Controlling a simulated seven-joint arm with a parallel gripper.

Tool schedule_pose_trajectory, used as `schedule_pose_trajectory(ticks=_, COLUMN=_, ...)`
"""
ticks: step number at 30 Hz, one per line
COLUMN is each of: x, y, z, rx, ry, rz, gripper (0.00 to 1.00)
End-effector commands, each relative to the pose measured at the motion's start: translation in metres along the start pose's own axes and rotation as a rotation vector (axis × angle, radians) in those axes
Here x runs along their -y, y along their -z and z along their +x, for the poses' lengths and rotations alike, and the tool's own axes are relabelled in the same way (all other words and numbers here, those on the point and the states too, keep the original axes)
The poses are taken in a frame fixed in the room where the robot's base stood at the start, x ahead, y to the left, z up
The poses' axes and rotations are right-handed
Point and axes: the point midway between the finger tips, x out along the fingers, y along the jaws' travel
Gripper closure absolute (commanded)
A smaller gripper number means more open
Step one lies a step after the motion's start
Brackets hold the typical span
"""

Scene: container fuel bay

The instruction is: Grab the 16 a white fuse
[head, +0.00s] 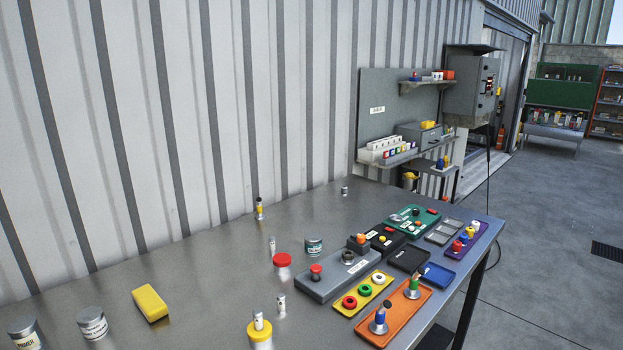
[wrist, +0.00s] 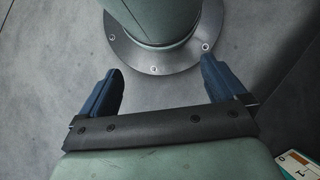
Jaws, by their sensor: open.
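Several small white cylinders that look like fuses stand on the metal bench (head: 200,262) in the head view. One white cylinder (head: 281,305) stands near the front middle, and another (head: 258,321) stands on a yellow-topped jar (head: 260,337). A third (head: 272,244) is farther back. Their markings are too small to read, so I cannot tell which is 16 A. My gripper (wrist: 160,66) shows only in the wrist view. It is open with nothing between its blue fingers, over a grey floor and a round bolted base. No fuse shows there.
A yellow block (head: 150,303) and grey tins (head: 93,323) are at the front left. A red-topped jar (head: 282,262), a grey switch box (head: 338,275) and an orange tray (head: 393,317) crowd the right. A corrugated wall (head: 130,120) backs the bench.

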Motion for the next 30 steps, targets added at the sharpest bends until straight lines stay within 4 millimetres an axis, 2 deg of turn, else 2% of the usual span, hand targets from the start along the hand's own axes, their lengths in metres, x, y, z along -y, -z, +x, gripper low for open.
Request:
schedule_pose_trajectory(ticks=1, x=0.0, y=0.0, z=0.0, rx=0.0, ry=0.0, rz=0.0, gripper=0.08)
schedule_pose_trajectory(ticks=5, x=0.0, y=0.001, z=0.0, rx=0.0, ry=0.0, rz=0.0, gripper=0.19)
schedule_pose_trajectory(ticks=14, x=0.0, y=0.001, z=0.0, rx=-0.001, ry=0.001, rz=0.0, gripper=0.47)
schedule_pose_trajectory(ticks=22, x=-0.001, y=0.005, z=-0.002, rx=-0.008, ry=0.002, rz=0.005, gripper=0.47)
schedule_pose_trajectory(ticks=26, x=-0.004, y=0.033, z=-0.011, rx=-0.057, ry=0.015, rz=0.036, gripper=0.47)
schedule_pose_trajectory(ticks=30, x=-0.016, y=0.091, z=-0.038, rx=-0.17, ry=0.045, rz=0.11, gripper=0.47)
